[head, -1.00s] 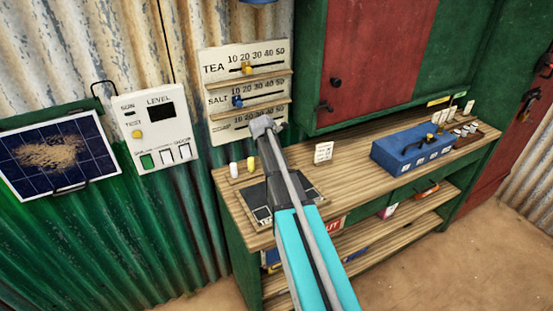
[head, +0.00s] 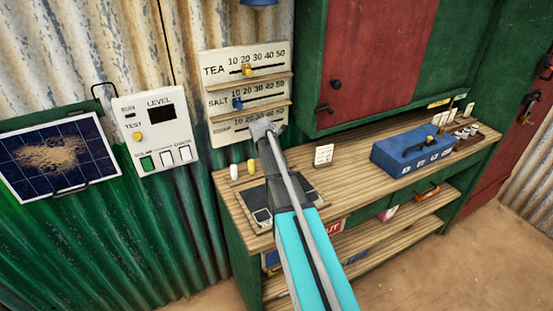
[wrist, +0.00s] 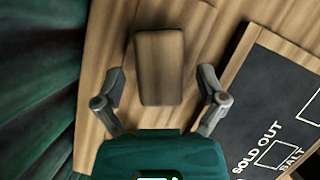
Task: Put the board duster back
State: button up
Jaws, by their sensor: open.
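The board duster, a plain brown block (wrist: 159,55), lies on the wooden counter in the wrist view. My gripper (wrist: 161,78) is open, with one finger on each side of the block's lower part. Gaps show between both fingers and the block. A dark chalkboard (wrist: 283,115) reading "SOLD OUT" and "SALT" lies to the right of the fingers. It also shows in the head view (head: 254,198), partly covered by my arm. The duster and my fingertips are hidden in the head view.
A white card (head: 323,154) and a blue box (head: 405,157) stand farther right. A slider board (head: 245,90) hangs above. Clear counter lies between card and box.

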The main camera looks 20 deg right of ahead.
jog(key=shift+r, duration=0.15)
jog(key=p+v, duration=0.3)
jog(key=shift+r+p, duration=0.3)
jog(key=p+v, duration=0.7)
jog(key=v, duration=0.1)
jog(key=shift+a+r+p, duration=0.15)
jog(key=shift+r+p, duration=0.05)
jog(key=shift+p, duration=0.1)
jog(key=shift+s, duration=0.1)
jog(key=shift+s+a, duration=0.1)
dwell(0.5)
jog(key=s+a+f+m+g+y, duration=0.1)
jog(key=s+a+m+y, duration=0.1)
jog(key=s+a+m, duration=0.6)
jog(key=s+a+m+g+y, duration=0.1)
jog(key=s+a+m+y, duration=0.1)
jog(key=s+a+m, duration=0.7)
jog(key=shift+s+a+f+m, duration=0.35)
jog(key=shift+s+m, duration=2.55)
jog(key=shift+s, duration=0.55)
jog(key=shift+d, duration=0.15)
